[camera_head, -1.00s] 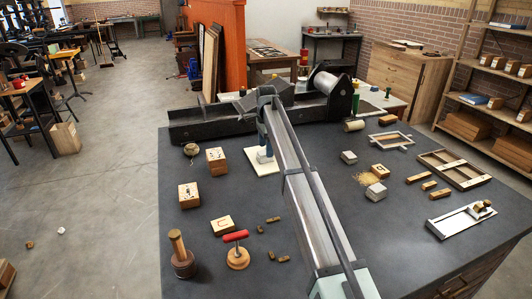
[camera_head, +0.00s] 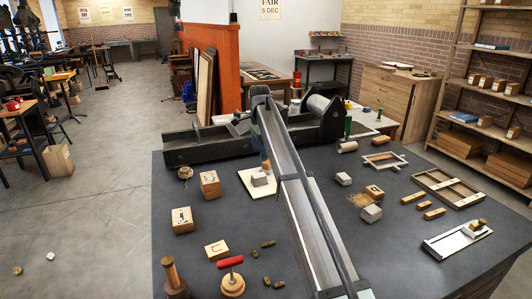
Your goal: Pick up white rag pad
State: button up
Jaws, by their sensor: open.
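A white square sheet (camera_head: 247,178) lies flat on the dark table, left of my arm. A small pale grey-white block (camera_head: 259,181) sits on it and may be the white rag pad; I cannot tell from its shape alone. Two similar pale blocks stand right of my arm, one farther back (camera_head: 343,179) and one nearer (camera_head: 371,214). My gripper (camera_head: 265,167) is open, at the end of my lowered forearm, just above or at the block on the sheet. My arm partly hides this spot, and the fingers are too small to show contact.
A dark press bed (camera_head: 210,148) with a metal roller (camera_head: 325,82) spans the table's back. Wooden letter blocks (camera_head: 209,184) stand left of the sheet. A frame (camera_head: 450,186) lies right.

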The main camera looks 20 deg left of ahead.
jog(key=shift+o, duration=0.9)
